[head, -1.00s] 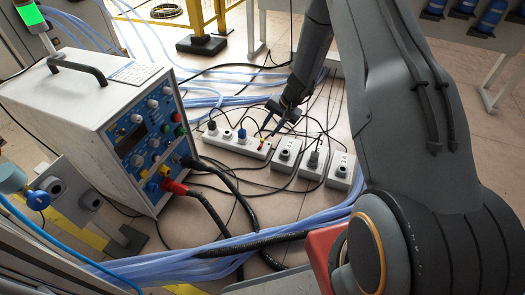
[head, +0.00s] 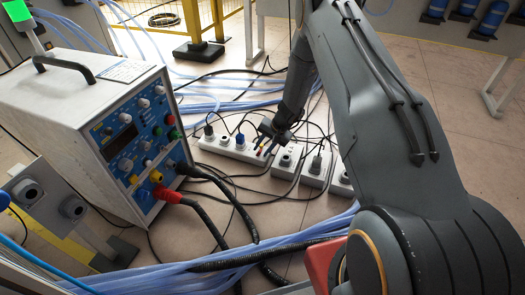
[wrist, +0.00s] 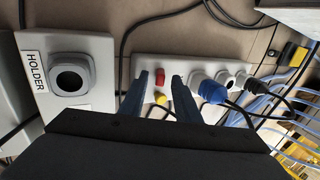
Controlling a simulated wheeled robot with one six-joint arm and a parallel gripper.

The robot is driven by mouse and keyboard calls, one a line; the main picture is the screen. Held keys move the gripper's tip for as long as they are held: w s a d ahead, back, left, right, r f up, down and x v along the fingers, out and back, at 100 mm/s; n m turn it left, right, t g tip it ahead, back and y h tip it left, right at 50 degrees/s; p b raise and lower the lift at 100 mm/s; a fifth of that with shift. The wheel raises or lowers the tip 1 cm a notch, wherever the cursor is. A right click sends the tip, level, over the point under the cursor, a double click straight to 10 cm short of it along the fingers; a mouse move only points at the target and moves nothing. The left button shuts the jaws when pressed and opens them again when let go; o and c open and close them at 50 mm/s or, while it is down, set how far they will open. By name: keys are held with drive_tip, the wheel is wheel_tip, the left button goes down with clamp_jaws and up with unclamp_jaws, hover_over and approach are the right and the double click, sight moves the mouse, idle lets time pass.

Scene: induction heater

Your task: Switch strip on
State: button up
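The white power strip (head: 232,152) lies on the floor right of the heater box; it also fills the middle of the wrist view (wrist: 205,62). At its left end there I see a red switch (wrist: 160,77) and a small round yellow part (wrist: 160,98). A blue plug (wrist: 212,91) sits in the strip, with further sockets or plugs beyond. My gripper (head: 266,151) is over the strip's right end in the head view. Its two fingers are apart and empty, on either side of the red switch in the wrist view. I cannot tell whether they touch the strip. Whether the switch is on is unclear.
The white heater box (head: 75,110) with its blue panel stands left. Grey socket boxes (head: 287,160) sit right of the strip; one close by reads HOLDER (wrist: 100,60). Black cables and light-blue hoses (head: 210,262) cross the floor around the strip.

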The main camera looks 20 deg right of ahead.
sight(257, 154)
clamp_jaws()
drive_tip(key=shift+w+a+r, duration=0.1)
drive_tip(key=shift+a, duration=0.05)
idle(0.4)
drive_tip(key=shift+w+a+r+g+h, duration=0.1)
drive_tip(key=shift+a+g+h, duration=0.1)
drive_tip(key=shift+g+h, duration=0.2)
drive_tip(key=shift+w+a+g+h, duration=0.15)
drive_tip(key=shift+g+h, duration=0.15)
drive_tip(key=shift+h, duration=0.2)
drive_tip(key=shift+w+a+g+h+b, duration=0.3)
drive_tip(key=shift+a+g+h, duration=0.15)
drive_tip(key=shift+g+h, duration=0.35)
drive_tip(key=h+b, duration=0.1)
drive_tip(key=a+g+h+b, duration=0.1)
drive_tip(key=b, duration=0.1)
drive_tip(key=w+g+h+b, duration=0.1)
drive_tip(key=shift+a+f, duration=0.25)
drive_tip(key=shift+f, duration=0.1)
drive_tip(key=b, duration=0.1)
drive_tip(key=g+h+b, duration=0.1)
drive_tip(key=shift+w+a+h+b, duration=0.1)
drive_tip(key=shift+a+h+b, duration=0.1)
drive_tip(key=shift+h+b, duration=0.15)
